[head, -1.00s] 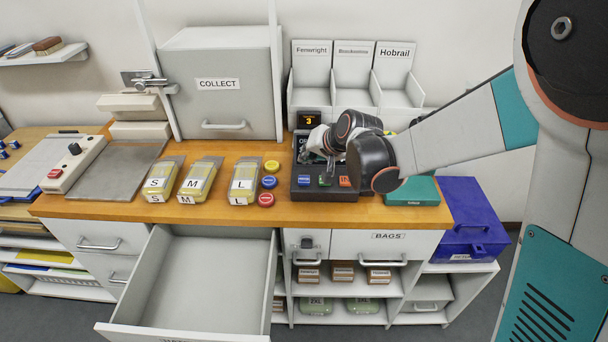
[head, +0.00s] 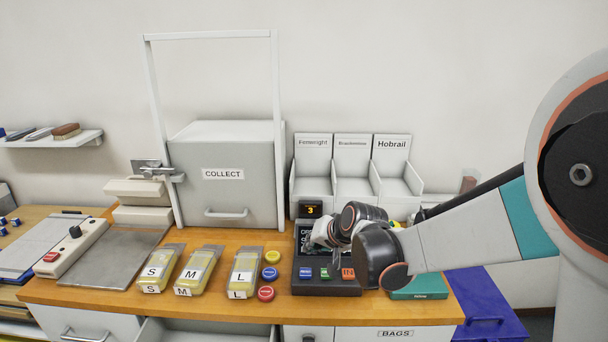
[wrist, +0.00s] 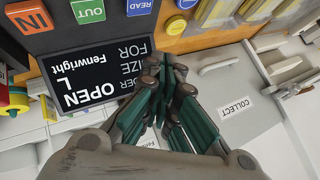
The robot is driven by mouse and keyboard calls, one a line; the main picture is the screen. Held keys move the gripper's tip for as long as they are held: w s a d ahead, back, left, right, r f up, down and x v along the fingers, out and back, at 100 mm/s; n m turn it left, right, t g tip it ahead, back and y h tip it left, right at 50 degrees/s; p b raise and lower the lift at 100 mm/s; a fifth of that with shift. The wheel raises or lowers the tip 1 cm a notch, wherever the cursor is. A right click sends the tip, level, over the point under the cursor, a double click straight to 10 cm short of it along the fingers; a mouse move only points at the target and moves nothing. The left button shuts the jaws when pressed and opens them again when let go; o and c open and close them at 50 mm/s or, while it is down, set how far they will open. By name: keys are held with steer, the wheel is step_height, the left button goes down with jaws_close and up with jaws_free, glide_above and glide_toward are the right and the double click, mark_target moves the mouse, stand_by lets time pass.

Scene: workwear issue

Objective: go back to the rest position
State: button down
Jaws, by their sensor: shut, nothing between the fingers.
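My gripper (head: 322,236) is shut and empty. In the head view it hangs over the dark terminal (head: 322,290), in front of its display, with my arm reaching in from the right. In the wrist view my gripper (wrist: 172,100) has its green-padded fingers together beside the terminal's screen (wrist: 98,80). The screen reads an order for Fenwright and "OPEN L". The blue READ, green OUT and orange IN buttons show along the terminal's edge. I cannot tell whether my fingers touch the terminal.
Yellow packs marked S, M and L (head: 245,272) lie left of the terminal, with blue and red discs beside them. The COLLECT cabinet (head: 225,190) and labelled bins (head: 352,180) stand behind. A drawer (head: 208,331) is open at the counter's front. A teal box (head: 420,288) lies right.

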steer(key=s+d+r+n+h, duration=0.1)
steer(key=s+d+r, duration=0.35)
steer(key=s, duration=0.25)
steer(key=s+d+r+h, duration=0.1)
steer(key=s+d+r, duration=0.3)
steer(key=s+d, duration=0.3)
steer(key=s+d+f+n+h, duration=0.1)
steer(key=s+d+h, duration=0.2)
steer(key=s, duration=1.3)
steer(key=d, duration=0.3)
steer(key=shift+s+d+f, duration=0.15)
steer(key=shift+s+d, duration=0.05)
steer(key=shift+s, duration=0.2)
